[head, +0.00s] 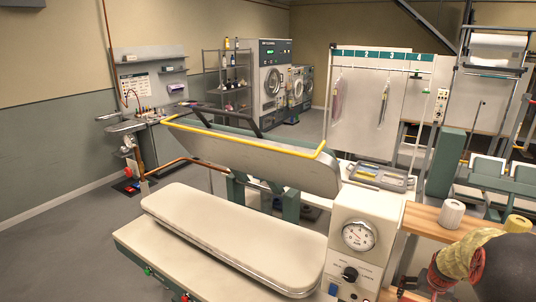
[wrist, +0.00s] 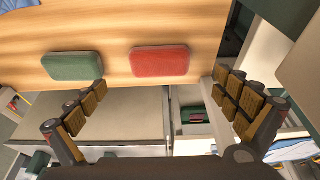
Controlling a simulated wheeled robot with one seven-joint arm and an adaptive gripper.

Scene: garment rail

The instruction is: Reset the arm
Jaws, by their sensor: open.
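My gripper (wrist: 161,84) shows in the wrist view with its two padded fingers spread wide apart, one at each side. Nothing is held between them. A red block (wrist: 160,61) and a green block (wrist: 75,66) with rounded corners lie on a wooden top (wrist: 115,28) beyond the fingers, apart from them. In the head view part of my arm fills the lower right corner, beside the wooden counter (head: 425,215). The fingers cannot be made out clearly there.
A garment press with a padded board (head: 235,232), raised upper plate (head: 255,165) and gauge box (head: 365,235) stands in front. A white roll (head: 452,213) stands on the counter near my arm. A numbered rail (head: 382,55) with bagged garments is behind.

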